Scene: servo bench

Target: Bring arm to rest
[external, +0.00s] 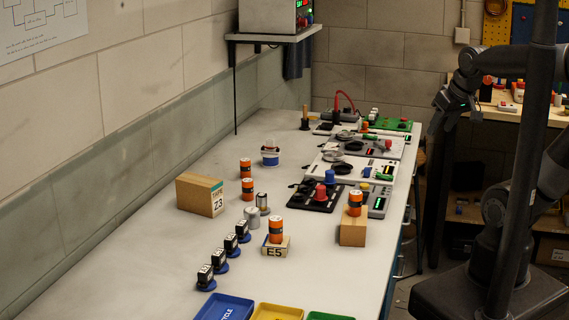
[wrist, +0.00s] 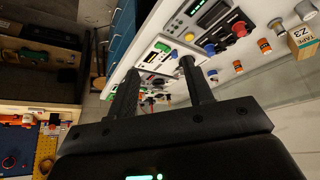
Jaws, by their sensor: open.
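My gripper (external: 456,104) is at the upper right in the external view, beyond the bench's right edge and raised above the floor. In the wrist view my gripper (wrist: 155,80) shows two dark fingers set apart with nothing held between them. The arm is bent, with the gripper hanging down from its wrist. The long grey bench (external: 345,245) lies to the left of my gripper, and the two do not touch.
Orange-and-black cylinders (external: 276,230), a TAPE box (external: 200,194), dark servos on blue bases (external: 205,277) and test boards (external: 345,168) stand on the bench. A dark post (external: 525,160) stands before my arm. A second table (external: 500,105) is behind my gripper.

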